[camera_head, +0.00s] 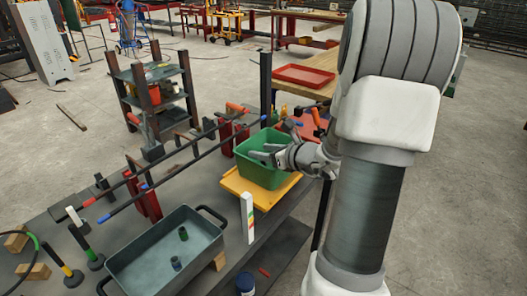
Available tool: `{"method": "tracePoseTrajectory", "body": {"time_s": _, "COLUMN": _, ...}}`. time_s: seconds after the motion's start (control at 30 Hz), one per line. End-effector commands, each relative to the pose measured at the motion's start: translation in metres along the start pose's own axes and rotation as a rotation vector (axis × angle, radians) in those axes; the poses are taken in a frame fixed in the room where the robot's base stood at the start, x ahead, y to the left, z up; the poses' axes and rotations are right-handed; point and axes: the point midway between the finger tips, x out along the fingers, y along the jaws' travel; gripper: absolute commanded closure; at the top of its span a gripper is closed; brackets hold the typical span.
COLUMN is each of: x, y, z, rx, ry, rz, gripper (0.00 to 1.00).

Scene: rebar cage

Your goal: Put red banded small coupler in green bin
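The green bin (252,171) sits on a yellow board at the right part of the grey bench. My gripper (262,154) is at the bin's opening, coming in from the right. Its two grey fingers look spread apart, with nothing visible between them. The bin's inside is partly hidden by my gripper. I cannot make out a red banded small coupler for certain. A grey tray (130,262) at the front holds a small green-banded coupler (183,233) and a small dark coupler (176,263) whose band is unclear.
A white upright block (247,217) stands in front of the yellow board (262,193). A small red piece (264,271) lies lower down near a blue container (245,284). A red tray (304,76) is on a wooden table behind.

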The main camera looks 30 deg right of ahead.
Motion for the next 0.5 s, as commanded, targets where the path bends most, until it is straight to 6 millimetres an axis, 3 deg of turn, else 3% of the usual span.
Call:
{"method": "tracePoseTrajectory", "body": {"time_s": 0.37, "x": -0.003, "y": 0.000, "z": 0.007, "rx": 0.000, "ry": 0.000, "rz": 0.000, "gripper": 0.47}}
{"method": "tracePoseTrajectory", "body": {"time_s": 0.5, "x": -0.015, "y": -0.001, "z": 0.014, "rx": 0.000, "ry": 0.000, "rz": -0.004, "gripper": 0.47}}
